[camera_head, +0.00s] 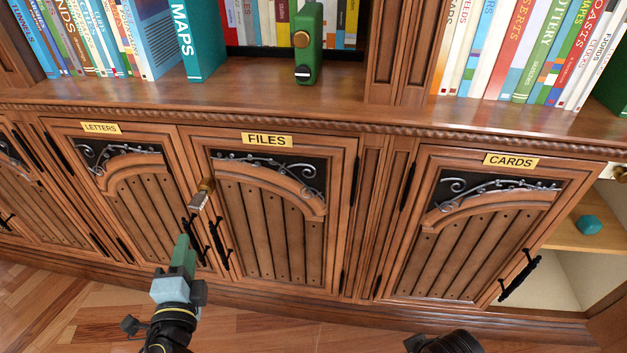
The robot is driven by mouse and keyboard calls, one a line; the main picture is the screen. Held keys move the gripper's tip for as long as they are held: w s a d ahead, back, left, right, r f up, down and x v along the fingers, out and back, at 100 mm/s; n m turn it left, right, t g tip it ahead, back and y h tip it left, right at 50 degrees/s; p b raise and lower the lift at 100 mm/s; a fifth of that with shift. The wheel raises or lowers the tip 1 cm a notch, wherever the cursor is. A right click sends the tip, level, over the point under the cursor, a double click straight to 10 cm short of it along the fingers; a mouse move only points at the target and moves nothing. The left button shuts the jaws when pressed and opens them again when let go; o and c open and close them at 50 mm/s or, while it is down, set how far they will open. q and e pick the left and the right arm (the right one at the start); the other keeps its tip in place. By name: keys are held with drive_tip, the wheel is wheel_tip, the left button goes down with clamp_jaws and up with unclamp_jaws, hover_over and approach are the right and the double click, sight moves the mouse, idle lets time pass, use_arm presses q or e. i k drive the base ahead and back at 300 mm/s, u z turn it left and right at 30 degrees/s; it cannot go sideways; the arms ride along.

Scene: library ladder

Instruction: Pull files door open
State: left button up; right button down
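The FILES door (268,225) is a wooden panel door with a yellow FILES label (267,140) and black hinges on its right side. It looks closed. Its black handle (220,246) is on its left edge. A brass and silver latch-like piece (202,194) sits above the handle, at the seam with the LETTERS door. My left gripper (186,243) is teal and points up at the lower part of that seam, just left of the FILES handle. It overlaps the LETTERS handle area; contact and finger gap cannot be told.
The LETTERS door (135,205) is closed on the left. The CARDS door (465,235) appears ajar, with a lit compartment holding a teal object (590,225) beyond it. Books (100,40) and a green device (308,45) stand on the shelf above. Wood floor lies below.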

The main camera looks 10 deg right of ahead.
sight(278, 208)
drive_tip(key=z, duration=0.15)
drive_tip(key=k, duration=1)
drive_tip(key=u, duration=0.15)
